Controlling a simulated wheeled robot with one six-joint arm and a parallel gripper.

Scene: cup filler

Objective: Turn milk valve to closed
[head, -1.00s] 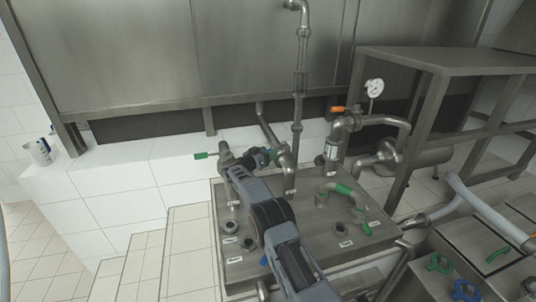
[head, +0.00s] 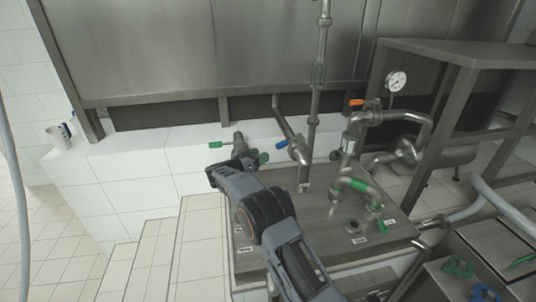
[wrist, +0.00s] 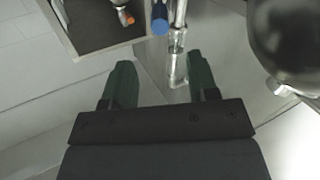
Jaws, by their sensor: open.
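Three valve handles show in the head view: a green one (head: 215,145) at left, a blue one (head: 281,144) in the middle on the pipe beside the tall vertical pipe, and an orange one (head: 356,102) at right near the gauge. I cannot tell from any label which is the milk valve. My gripper (head: 254,160) is open and empty, just left of the blue handle and in front of the green-handled pipe. In the wrist view its dark green fingers (wrist: 160,78) are apart, with the blue handle (wrist: 160,20) beyond them and the orange handle (wrist: 126,18) further off.
A vertical steel pipe (head: 314,90) rises right of the blue handle. A green-banded curved pipe (head: 358,187) stands on the steel platform (head: 325,225). A steel table frame (head: 455,105) is at right. White tiled steps (head: 150,255) lie at left. A round gauge (head: 396,82) stands behind.

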